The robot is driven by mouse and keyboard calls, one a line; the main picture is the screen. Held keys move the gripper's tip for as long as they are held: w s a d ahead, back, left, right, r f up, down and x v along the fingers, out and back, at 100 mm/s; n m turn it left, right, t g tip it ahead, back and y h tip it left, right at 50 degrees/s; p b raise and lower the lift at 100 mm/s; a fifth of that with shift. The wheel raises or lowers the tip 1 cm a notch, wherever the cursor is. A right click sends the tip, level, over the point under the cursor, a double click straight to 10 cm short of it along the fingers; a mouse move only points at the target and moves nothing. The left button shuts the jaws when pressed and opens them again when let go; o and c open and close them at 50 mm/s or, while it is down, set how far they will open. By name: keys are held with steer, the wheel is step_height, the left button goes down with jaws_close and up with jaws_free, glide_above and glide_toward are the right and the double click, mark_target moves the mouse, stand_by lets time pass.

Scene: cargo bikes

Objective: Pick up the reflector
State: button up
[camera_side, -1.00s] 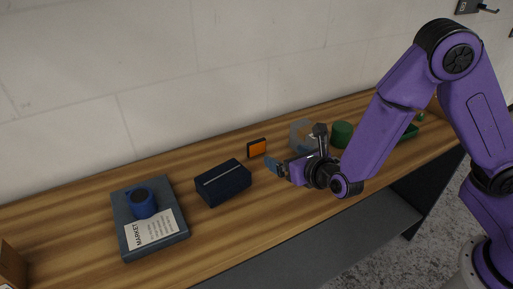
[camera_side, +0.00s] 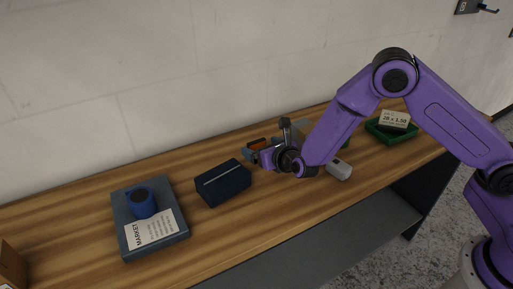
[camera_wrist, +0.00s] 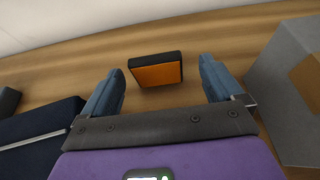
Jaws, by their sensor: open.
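The reflector (camera_wrist: 156,72) is a small orange plate in a black frame, standing upright on the wooden bench. In the wrist view it lies between and just ahead of my two blue fingers, with a gap on each side. In the side view the reflector (camera_side: 257,144) is partly hidden by my gripper (camera_side: 250,157), which is low over the bench. My gripper (camera_wrist: 163,85) is open and holds nothing.
A dark blue case (camera_side: 222,183) stands left of my gripper, and a grey box (camera_wrist: 288,85) is close on its right. Further left, a blue cup-like object (camera_side: 141,204) sits on a grey-blue labelled box (camera_side: 179,238). A green tray (camera_side: 391,138) holds a labelled box at right. The wall is behind.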

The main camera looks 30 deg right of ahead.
mark_target(258, 145)
steer(key=shift+x, duration=2.5)
steer(key=shift+a, duration=0.15)
steer(key=c, duration=1)
steer(key=shift+r, duration=0.2)
